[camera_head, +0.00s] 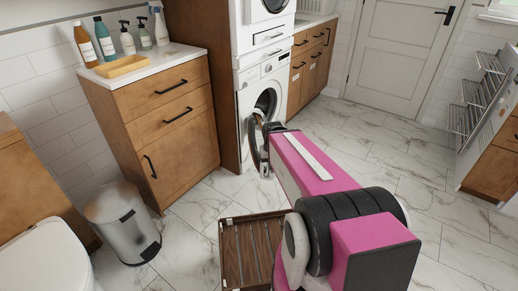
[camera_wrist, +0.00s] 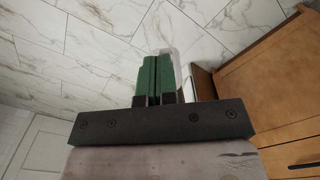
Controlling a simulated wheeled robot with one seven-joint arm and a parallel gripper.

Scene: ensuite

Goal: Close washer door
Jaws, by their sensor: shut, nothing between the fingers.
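The white front-loading washer (camera_head: 245,98) stands below another white machine in the wooden surround. Its round door (camera_head: 254,148) is swung open toward the room, and the dark drum opening shows behind it. My pink arm reaches to the door from the front right and hides part of it. In the wrist view my gripper (camera_wrist: 158,60) has its green fingers together, with nothing between them. A pale, translucent edge (camera_wrist: 176,55) shows right behind the fingertips; it looks like part of the door, but I cannot tell whether they touch.
A wooden slatted crate (camera_head: 235,255) lies on the marble floor beside my arm. A grey bin (camera_head: 124,222) and a wooden cabinet (camera_head: 165,130) with bottles stand at left. A wire rack (camera_head: 470,108) is at right. The floor toward the white door (camera_head: 397,50) is clear.

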